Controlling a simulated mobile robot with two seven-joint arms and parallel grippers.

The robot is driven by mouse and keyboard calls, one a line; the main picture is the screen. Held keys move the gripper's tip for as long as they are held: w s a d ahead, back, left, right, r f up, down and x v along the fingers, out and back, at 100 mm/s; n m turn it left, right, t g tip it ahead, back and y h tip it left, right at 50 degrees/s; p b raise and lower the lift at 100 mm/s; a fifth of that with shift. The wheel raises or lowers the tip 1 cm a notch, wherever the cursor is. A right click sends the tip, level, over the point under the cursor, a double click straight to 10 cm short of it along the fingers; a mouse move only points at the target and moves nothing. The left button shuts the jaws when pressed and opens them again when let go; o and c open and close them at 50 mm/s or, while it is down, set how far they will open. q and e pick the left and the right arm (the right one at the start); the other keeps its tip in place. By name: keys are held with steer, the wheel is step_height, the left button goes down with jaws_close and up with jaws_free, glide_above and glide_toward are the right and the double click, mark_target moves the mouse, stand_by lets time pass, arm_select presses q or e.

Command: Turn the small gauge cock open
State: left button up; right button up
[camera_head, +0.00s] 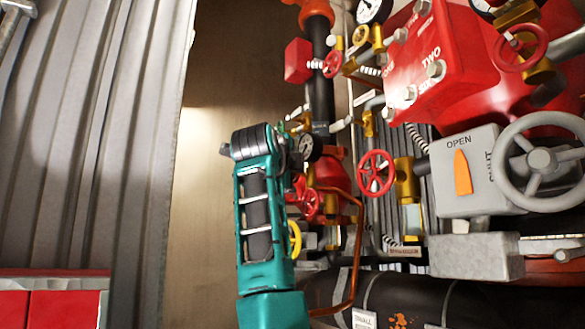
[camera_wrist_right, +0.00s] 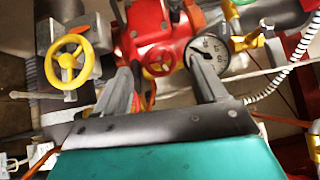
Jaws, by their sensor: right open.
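My right gripper (camera_wrist_right: 165,80) is open and empty in the right wrist view, its two grey fingers spread apart. A red valve body (camera_wrist_right: 150,28) with a small red-rimmed handwheel (camera_wrist_right: 158,58) shows beyond the gap between them. A round white gauge (camera_wrist_right: 207,50) stands beyond the right fingertip, partly covered by it. A brass fitting (camera_wrist_right: 246,42) sits right of the gauge; I cannot tell surely whether it is the small gauge cock. In the head view the gauge (camera_head: 307,146) shows just right of my teal right arm, which hides the fingers. My left gripper is out of view.
A yellow handwheel (camera_wrist_right: 70,62) is left of the fingers. In the head view, a red handwheel (camera_head: 375,173), a grey OPEN/SHUT box (camera_head: 466,195) and a large grey wheel (camera_head: 545,162) crowd the right. Corrugated metal (camera_head: 90,130) stands at left, bare wall (camera_head: 205,160) between.

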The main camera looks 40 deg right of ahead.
steer(key=x, duration=0.3)
steer(key=shift+w+d+p, duration=0.15)
steer(key=shift+w+p, duration=0.05)
steer(key=shift+p, duration=0.15)
